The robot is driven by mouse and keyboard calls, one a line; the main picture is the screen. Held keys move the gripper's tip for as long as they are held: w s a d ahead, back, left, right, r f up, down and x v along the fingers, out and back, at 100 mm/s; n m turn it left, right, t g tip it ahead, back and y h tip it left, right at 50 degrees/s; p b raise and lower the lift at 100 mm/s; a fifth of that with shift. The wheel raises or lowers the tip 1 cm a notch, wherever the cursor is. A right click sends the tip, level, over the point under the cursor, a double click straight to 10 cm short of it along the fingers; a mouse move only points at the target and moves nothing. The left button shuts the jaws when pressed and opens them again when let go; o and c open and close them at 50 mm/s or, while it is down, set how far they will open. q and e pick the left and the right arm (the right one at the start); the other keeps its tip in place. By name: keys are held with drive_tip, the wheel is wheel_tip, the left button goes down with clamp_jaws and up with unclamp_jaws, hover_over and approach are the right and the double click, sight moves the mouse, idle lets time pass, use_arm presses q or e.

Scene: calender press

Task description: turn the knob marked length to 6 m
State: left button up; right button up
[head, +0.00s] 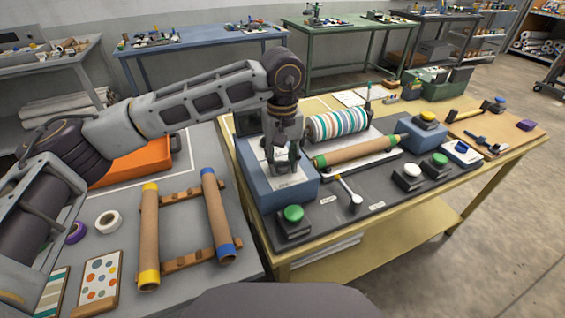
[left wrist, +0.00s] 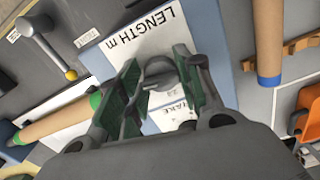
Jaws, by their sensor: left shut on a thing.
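My left gripper (head: 283,168) reaches down over the blue control box (head: 287,198) at the left end of the press table. In the left wrist view its green-padded fingers (left wrist: 160,90) stand on either side of a grey knob (left wrist: 159,68) and are shut on it. The white label panel (left wrist: 138,38) beside the knob reads LENGTH m. A second label, partly hidden, reads TAKE with its start or end covered. The scale marks and the knob's pointer are not readable here. My right gripper is not in view.
Cardboard tubes (head: 149,235) rest on a wooden rack at left.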

sight(282, 162)
use_arm(q)
drive_tip(key=shift+m+b, duration=0.5)
drive_tip(key=shift+m, duration=0.7)
drive_tip(key=shift+m+b, duration=0.3)
drive_tip(key=shift+m, duration=0.6)
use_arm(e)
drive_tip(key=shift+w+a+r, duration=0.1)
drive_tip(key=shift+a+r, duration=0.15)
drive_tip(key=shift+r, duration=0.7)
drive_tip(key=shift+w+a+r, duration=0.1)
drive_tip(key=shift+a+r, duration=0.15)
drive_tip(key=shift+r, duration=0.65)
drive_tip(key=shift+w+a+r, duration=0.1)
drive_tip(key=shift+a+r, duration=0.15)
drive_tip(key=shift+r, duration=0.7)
use_arm(q)
drive_tip(key=o, duration=1)
drive_tip(key=shift+r, duration=0.15)
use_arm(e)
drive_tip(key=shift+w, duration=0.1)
use_arm(q)
wheel_tip(282, 162, up, 12)
drive_tip(key=shift+f, duration=0.15)
